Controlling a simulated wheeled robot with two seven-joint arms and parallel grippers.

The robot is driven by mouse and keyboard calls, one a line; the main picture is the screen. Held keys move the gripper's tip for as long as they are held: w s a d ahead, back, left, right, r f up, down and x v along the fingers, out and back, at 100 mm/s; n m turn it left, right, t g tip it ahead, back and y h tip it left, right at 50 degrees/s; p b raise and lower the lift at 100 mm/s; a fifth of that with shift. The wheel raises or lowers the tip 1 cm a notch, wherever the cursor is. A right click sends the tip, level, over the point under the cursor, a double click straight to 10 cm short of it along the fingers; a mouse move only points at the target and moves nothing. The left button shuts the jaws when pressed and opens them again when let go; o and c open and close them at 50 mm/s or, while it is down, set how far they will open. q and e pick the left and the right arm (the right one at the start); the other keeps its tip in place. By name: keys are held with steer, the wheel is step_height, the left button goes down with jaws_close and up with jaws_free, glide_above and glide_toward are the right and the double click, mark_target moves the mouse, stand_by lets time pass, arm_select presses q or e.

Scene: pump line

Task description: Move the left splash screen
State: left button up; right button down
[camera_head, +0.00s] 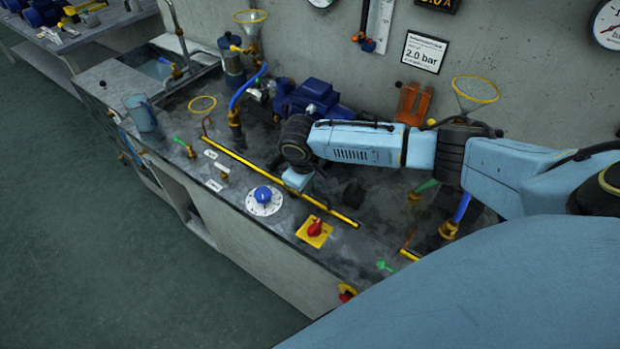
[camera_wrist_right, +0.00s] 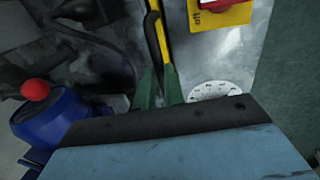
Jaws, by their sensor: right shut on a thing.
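The left splash screen (camera_head: 255,169) shows as a long yellow edge bar running slantwise across the bench, behind the blue knob and the red switch. Its clear pane is hard to make out. My right gripper (camera_head: 298,182) reaches down over the bench at the bar's far side; its fingertips are hidden in the head view. In the right wrist view the green fingers (camera_wrist_right: 159,90) are shut around the yellow-edged screen (camera_wrist_right: 162,40), beside a dark curved piece that looks like a handle. My left gripper is not in view.
A blue knob on a white dial (camera_head: 264,197) and a red switch on a yellow plate (camera_head: 315,229) sit along the front. A blue pump (camera_head: 307,97) stands behind my gripper. A blue jug (camera_head: 141,113) and sink (camera_head: 160,68) are at the left. Funnels and hoses rise nearby.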

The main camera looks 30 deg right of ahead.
steer(key=shift+s+f, duration=0.15)
steer(key=c, duration=1.9)
jaws_free()
steer(key=o, duration=0.4)
steer(key=shift+f, duration=0.1)
steer(key=r, duration=0.4)
steer(key=a+r+p, duration=0.1)
steer(key=r, duration=0.4)
steer(key=a+r, duration=0.1)
steer(key=r, duration=0.3)
steer(key=shift+s+a+r+p, duration=0.15)
steer(key=shift+s+a+p, duration=0.1)
steer(key=shift+s+p, duration=0.15)
steer(key=shift+s, duration=0.1)
